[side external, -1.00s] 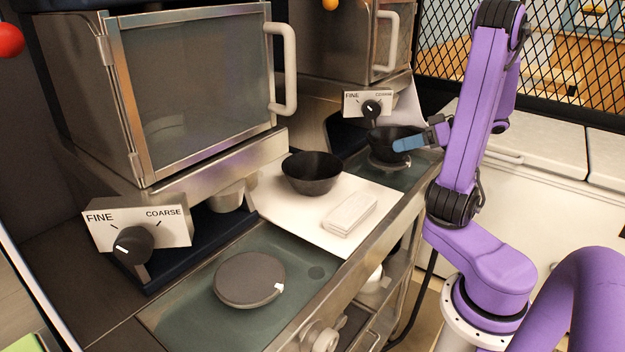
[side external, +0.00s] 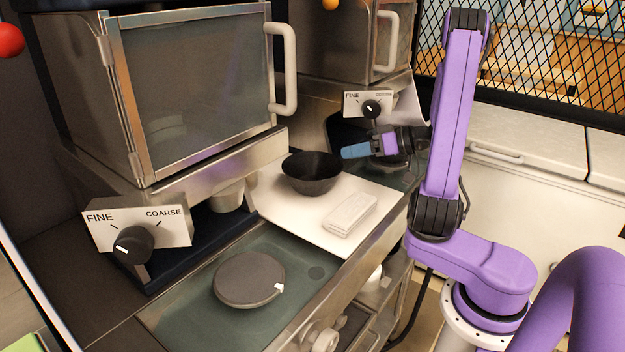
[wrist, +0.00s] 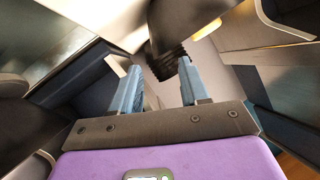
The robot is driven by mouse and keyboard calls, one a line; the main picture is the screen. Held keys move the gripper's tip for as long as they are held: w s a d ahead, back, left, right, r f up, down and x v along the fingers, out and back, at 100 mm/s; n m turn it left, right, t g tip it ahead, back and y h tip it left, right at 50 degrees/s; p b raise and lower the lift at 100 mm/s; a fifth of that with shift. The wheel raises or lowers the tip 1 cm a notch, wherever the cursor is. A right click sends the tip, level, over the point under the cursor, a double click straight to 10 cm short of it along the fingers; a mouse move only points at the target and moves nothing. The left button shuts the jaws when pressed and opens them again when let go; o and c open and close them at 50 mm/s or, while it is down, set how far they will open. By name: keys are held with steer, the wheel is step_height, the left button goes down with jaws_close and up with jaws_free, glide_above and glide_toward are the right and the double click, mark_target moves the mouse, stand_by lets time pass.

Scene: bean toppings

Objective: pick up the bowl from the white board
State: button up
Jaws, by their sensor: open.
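A black bowl (side external: 312,173) stands upright on the white board (side external: 285,208), toward its back edge. My gripper (side external: 346,152) is just right of the bowl's rim in the side view, at about rim height or a little above, with its blue fingers pointing left at it. It looks close, but I cannot tell if it touches. A dark, blurred shape, likely the bowl (wrist: 172,35), is ahead of the fingertips.
A pale flat block (side external: 349,214) lies on the board, right of the bowl. Another dark bowl is partly hidden behind my gripper at the far scale. A round grey plate (side external: 249,279) sits in front. Grinder cabinets (side external: 200,90) with a handle (side external: 284,70) rise behind.

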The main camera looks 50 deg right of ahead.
mark_target(314, 158)
steer(key=shift+x, duration=2.8)
steer(key=shift+w+d+r, duration=0.15)
steer(key=shift+d, duration=0.1)
jaws_close()
